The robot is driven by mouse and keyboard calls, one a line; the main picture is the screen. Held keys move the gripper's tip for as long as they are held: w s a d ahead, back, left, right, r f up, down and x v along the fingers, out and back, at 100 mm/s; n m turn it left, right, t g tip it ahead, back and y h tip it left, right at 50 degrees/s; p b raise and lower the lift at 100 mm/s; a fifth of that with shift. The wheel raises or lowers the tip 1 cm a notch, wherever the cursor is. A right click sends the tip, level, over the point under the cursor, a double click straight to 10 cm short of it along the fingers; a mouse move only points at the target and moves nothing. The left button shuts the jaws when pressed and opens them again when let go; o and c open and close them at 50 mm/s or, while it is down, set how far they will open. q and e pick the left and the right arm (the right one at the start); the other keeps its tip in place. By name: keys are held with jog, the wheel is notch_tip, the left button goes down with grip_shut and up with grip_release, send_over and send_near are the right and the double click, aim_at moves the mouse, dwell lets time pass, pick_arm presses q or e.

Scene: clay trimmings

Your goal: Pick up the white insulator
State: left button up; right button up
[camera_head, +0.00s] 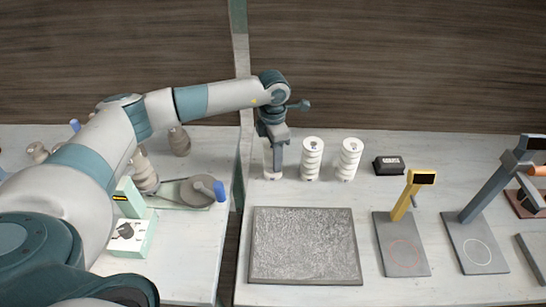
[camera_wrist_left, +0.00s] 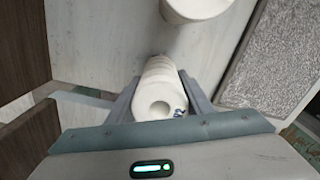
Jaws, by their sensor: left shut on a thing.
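My left gripper (camera_head: 277,157) reaches over the back of the right table from the left and is shut on a white ribbed insulator (camera_head: 267,172), the leftmost of three in a row. In the left wrist view the held insulator (camera_wrist_left: 160,95) stands between the two fingers, its end with a round hole facing the camera. I cannot tell whether its base touches the table. Two more white insulators, a middle one (camera_head: 312,160) and a right one (camera_head: 348,160), stand upright to the right. My right gripper is not in view.
A grey textured mat (camera_head: 305,246) lies in front of the insulators. A black block (camera_head: 388,166), a yellow-post stand (camera_head: 402,245) and a blue-grey-post stand (camera_head: 472,240) are to the right. A gap separates the left table, which holds brown insulators (camera_head: 180,142).

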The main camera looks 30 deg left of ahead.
pick_arm(q)
jog(key=shift+r, duration=0.2)
jog(key=shift+w+r+b, duration=0.1)
jog(key=shift+r+b, duration=0.4)
jog(key=shift+r, duration=0.15)
notch_tip(320, 180, up, 7)
jog(key=b, duration=0.2)
jog(key=shift+r+b, duration=0.15)
jog(key=shift+b, duration=0.2)
jog(key=shift+r, duration=0.6)
jog(key=shift+d, duration=0.1)
